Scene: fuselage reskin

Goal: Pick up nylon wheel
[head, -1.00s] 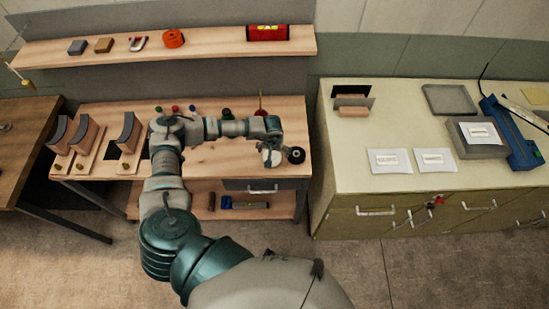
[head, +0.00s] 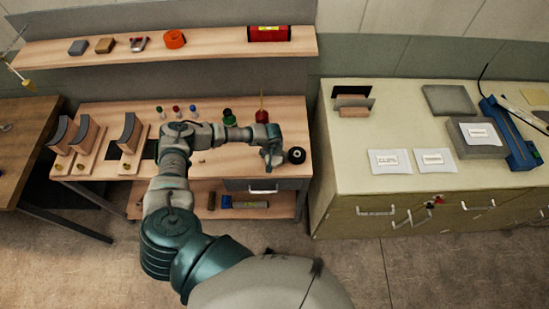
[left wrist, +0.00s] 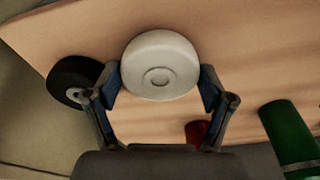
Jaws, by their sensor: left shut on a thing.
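The nylon wheel (left wrist: 160,65) is a white disc with a small hub, seen in the left wrist view between the two fingers of my left gripper (left wrist: 160,90). The fingers are shut on its opposite sides. In the head view my left gripper (head: 273,157) points down at the right end of the wooden workbench (head: 225,165) and mostly hides the wheel. I cannot tell whether the wheel still touches the bench top. My right gripper is not in view.
A black wheel (head: 296,155) stands close to the right of my gripper and also shows in the wrist view (left wrist: 75,80). A red oil can (head: 262,116) and a green object (head: 228,117) stand behind the arm. A cream cabinet (head: 385,170) is to the right.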

